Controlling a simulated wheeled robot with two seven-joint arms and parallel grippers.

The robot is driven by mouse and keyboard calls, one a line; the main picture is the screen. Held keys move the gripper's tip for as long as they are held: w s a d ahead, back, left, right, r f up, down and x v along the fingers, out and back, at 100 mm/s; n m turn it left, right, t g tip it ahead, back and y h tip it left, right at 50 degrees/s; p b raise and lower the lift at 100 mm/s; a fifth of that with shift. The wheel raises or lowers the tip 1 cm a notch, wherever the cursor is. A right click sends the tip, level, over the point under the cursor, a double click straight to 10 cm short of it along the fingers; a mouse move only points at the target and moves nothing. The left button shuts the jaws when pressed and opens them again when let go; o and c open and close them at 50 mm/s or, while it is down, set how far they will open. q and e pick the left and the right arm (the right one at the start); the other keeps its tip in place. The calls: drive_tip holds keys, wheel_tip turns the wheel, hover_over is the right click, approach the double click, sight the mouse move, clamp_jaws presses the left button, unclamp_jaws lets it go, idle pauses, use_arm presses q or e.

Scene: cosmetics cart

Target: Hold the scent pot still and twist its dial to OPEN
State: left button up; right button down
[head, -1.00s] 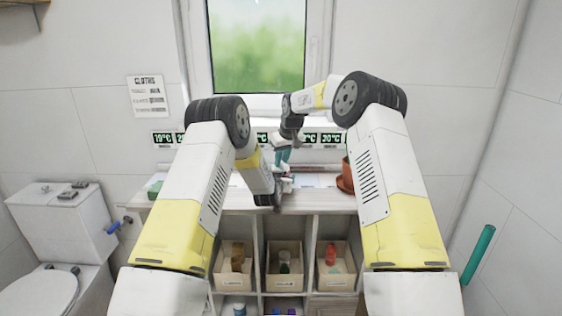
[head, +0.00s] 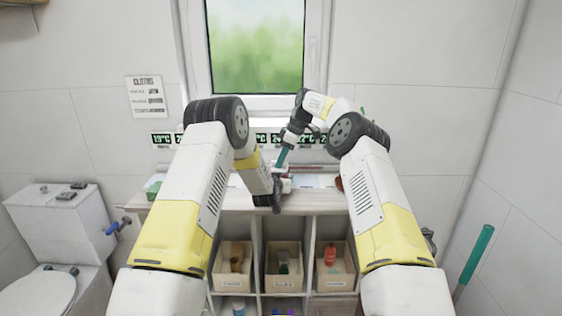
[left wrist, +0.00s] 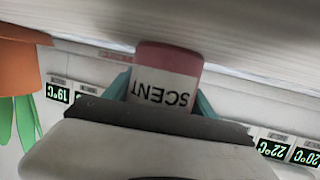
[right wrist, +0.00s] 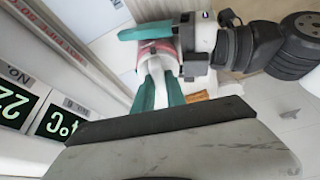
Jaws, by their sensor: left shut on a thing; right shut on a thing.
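The scent pot (left wrist: 168,75) shows in the left wrist view with a pink end and a white label reading SCENT upside down. My left gripper (left wrist: 162,100) has a teal finger on each side and is shut on the pot's body. In the right wrist view the pot's pink and white body (right wrist: 147,58) is partly hidden by fingers. My right gripper (right wrist: 156,80) is shut at the pot's white top, where the dial is mostly hidden. In the head view my right gripper (head: 282,158) comes down tilted from above. The dial's setting cannot be read.
The cart top (head: 310,203) carries the pot, with open bins (head: 284,282) in compartments below. A terracotta plant pot (left wrist: 18,65) stands near my left gripper. Temperature displays (head: 163,138) line the back wall below the window. A toilet (head: 60,230) is at far left.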

drive_tip(key=shift+w+d+n, duration=0.1)
drive_tip(key=shift+w+n, duration=0.15)
drive_tip(key=shift+n, duration=0.35)
drive_tip(key=shift+s+n, duration=0.15)
drive_tip(key=shift+n, duration=0.15)
drive_tip(key=c, duration=1.4)
unclamp_jaws()
drive_tip(key=shift+g, duration=0.3)
drive_tip(key=shift+o, duration=0.2)
drive_tip(key=shift+r, duration=0.1)
drive_tip(key=shift+d+r, duration=0.2)
drive_tip(key=shift+r, duration=0.2)
drive_tip(key=d, duration=1.2)
drive_tip(key=shift+s, duration=0.35)
